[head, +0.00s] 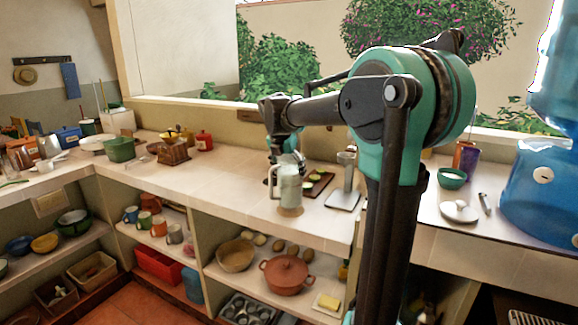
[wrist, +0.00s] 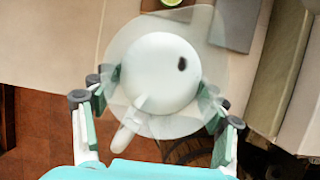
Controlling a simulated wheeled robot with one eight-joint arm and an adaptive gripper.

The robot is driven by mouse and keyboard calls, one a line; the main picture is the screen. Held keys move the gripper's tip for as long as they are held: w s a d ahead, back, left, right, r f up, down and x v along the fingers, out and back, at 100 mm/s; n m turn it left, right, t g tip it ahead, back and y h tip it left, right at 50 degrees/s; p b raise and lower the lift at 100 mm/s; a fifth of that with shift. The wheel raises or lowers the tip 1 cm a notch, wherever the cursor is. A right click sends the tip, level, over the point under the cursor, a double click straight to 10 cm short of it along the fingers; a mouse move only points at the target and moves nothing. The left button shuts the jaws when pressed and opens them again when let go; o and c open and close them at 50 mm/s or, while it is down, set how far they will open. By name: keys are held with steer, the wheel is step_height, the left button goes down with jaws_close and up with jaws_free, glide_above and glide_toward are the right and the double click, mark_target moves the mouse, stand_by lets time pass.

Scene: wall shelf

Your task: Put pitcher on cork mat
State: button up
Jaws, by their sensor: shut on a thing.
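The pitcher (head: 289,186) is pale grey-white and upright near the front edge of the counter, with its handle on the left. It also shows from above in the wrist view (wrist: 158,70), with its handle pointing down toward my palm. The cork mat (head: 291,212) is a small tan round directly below the pitcher, partly hidden by it. I cannot tell whether the pitcher's base touches the mat or hangs slightly above it. My gripper (head: 284,163) is shut on the pitcher's upper part. In the wrist view my gripper's fingers (wrist: 160,86) sit on both sides of it.
A dark board with green slices (head: 318,184) and a grey scale-like stand (head: 343,197) are close on the right. A wooden rack (head: 174,153) and red canister (head: 204,140) are farther left.

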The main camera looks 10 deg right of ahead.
steer(key=shift+f, duration=1.5)
steer(key=o, duration=1.9)
steer(key=shift+c, duration=0.2)
steer(key=v, duration=1.2)
steer(key=shift+w, duration=0.1)
